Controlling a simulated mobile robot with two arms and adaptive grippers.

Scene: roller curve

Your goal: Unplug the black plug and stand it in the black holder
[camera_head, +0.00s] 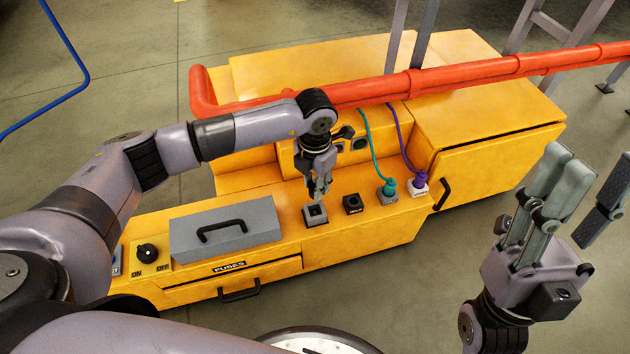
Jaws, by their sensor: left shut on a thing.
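My right gripper (592,183) is at the lower right, away from the cabinet, fingers up and spread, open and empty.
A teal plug (389,187) and a purple plug (419,182) stand right of the black holder, their cables rising towards the red pipe (450,80). A socket (358,144) shows behind. A grey fuse lid (225,232) and a rotary switch (147,252) are to the left.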

